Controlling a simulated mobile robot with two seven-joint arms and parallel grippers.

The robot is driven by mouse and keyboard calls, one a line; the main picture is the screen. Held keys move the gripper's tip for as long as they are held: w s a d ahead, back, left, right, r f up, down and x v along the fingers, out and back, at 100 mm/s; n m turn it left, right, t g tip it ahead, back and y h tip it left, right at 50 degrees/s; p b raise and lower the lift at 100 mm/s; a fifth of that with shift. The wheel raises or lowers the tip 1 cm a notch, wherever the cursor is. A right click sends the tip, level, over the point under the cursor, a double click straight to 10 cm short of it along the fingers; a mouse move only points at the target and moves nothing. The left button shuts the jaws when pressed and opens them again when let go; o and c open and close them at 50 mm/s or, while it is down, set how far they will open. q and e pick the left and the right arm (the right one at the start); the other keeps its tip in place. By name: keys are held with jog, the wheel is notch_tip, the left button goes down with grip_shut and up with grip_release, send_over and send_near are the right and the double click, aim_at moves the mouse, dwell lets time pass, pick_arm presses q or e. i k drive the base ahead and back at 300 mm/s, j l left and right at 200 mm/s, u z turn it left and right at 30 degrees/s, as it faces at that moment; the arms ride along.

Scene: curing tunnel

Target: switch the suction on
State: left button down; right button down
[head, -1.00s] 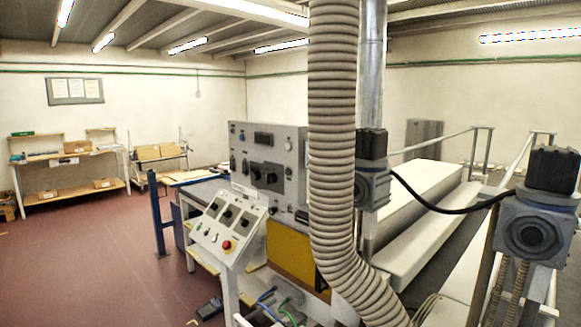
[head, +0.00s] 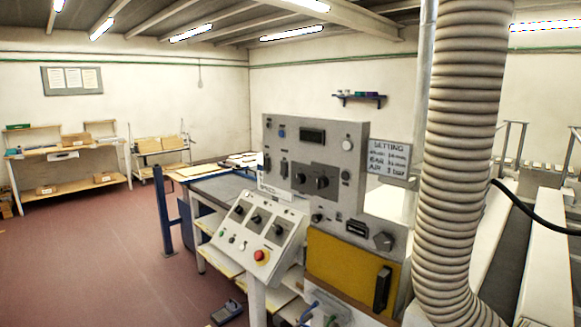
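A grey upright control panel (head: 345,150) stands at the centre, with a dark display (head: 311,135), switches and a pair of black rotary knobs (head: 314,180) on its face. I cannot read which control is for the suction. A thick ribbed hose (head: 460,150) hangs to the right of the panel. Neither of my grippers shows.
A yellow panel (head: 345,270) with a black handle sits under the control panel. A setting sign (head: 390,160) is beside it. A foot pedal (head: 226,312) lies on the floor. A blue post (head: 164,210) stands left; the red floor (head: 90,260) there is clear.

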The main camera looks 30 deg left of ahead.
aim_at(283, 166)
jog(key=j+z, duration=0.3)
jog(key=j, duration=3.15)
jog(key=z, duration=0.05)
